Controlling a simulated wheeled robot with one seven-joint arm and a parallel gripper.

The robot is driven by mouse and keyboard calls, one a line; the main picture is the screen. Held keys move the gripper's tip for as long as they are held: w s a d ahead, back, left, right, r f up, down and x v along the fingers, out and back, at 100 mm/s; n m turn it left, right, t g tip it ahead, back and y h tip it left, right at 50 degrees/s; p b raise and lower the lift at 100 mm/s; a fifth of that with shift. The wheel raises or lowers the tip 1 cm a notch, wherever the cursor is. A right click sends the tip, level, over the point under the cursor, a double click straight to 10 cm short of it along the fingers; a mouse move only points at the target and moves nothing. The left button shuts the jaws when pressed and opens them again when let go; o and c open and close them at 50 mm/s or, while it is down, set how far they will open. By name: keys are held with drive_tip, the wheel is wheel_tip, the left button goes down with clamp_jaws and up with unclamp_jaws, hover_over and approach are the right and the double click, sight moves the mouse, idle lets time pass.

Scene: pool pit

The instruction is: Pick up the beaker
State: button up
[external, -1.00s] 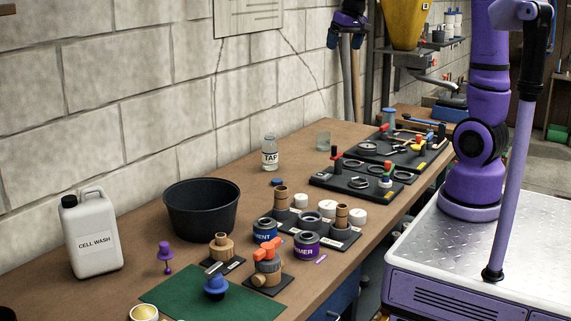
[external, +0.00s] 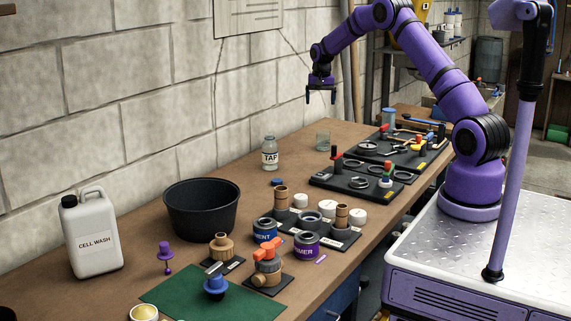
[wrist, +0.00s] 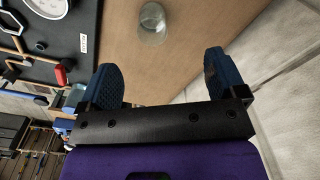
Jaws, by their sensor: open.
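The beaker (external: 322,141) is a small clear glass vessel. It stands on the wooden bench near the wall, right of the labelled TAP bottle (external: 269,153). In the wrist view the beaker (wrist: 152,22) shows at the top, beyond my fingertips. My gripper (external: 320,97) is in the air above the bench, above the beaker in the external view, fingers pointing down. In the wrist view my gripper (wrist: 161,75) has its two blue pads wide apart with nothing between them.
Black trays with fittings (external: 362,181) lie right of the beaker; one tray (wrist: 65,45) also shows in the wrist view. The block wall (external: 120,100) runs close behind the bench. A black tub (external: 203,212) and a white jug (external: 92,235) stand farther left. Bare bench surrounds the beaker.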

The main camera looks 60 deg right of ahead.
drive_tip(key=m, duration=0.1)
approach(323, 138)
drive_tip(key=w+d, duration=0.2)
drive_tip(key=f, duration=1.1)
drive_tip(key=shift+s+d, duration=0.2)
drive_tip(key=shift+d, duration=0.15)
drive_tip(key=shift+r, duration=0.1)
drive_tip(key=c, duration=1)
